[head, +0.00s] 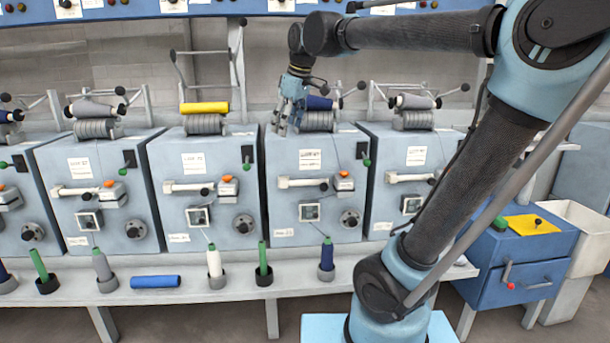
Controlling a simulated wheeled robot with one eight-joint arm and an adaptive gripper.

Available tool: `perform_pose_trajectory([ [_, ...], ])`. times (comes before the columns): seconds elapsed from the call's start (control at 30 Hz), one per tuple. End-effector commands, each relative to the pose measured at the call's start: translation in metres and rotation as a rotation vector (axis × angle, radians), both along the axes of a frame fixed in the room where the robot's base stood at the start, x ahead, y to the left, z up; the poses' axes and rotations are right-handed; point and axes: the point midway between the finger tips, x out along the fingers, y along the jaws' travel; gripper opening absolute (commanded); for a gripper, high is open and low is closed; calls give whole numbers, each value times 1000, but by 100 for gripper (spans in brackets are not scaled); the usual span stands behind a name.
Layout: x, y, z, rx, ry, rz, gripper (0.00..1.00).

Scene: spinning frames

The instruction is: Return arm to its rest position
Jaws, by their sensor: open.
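My arm reaches up from the lower right and bends across the top of the head view. My gripper (291,112) hangs pointing down at the top of a blue-grey spinning unit (285,165), just left of a dark blue bobbin (319,103) on that unit's grey drum. The gripper is open. I cannot tell whether its fingers touch the unit or the bobbin.
Similar units stand in a row on both sides, one with a yellow bobbin (204,107). A long shelf (185,293) in front carries upright bobbins and a lying blue tube (155,282). A blue cabinet (520,260) and white bin (580,250) stand at right.

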Motion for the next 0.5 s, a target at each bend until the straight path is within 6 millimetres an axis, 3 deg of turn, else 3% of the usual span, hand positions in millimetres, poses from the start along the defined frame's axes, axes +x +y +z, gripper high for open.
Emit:
perform_pose_trajectory([
  [0.03, -8, -25, -18, 0, 14, -65, 63],
  [0.2, -39, -91, -77, 3, 61, -276, 63],
  [0.5, -113, -184, -190, 17, 138, -653, 63],
])
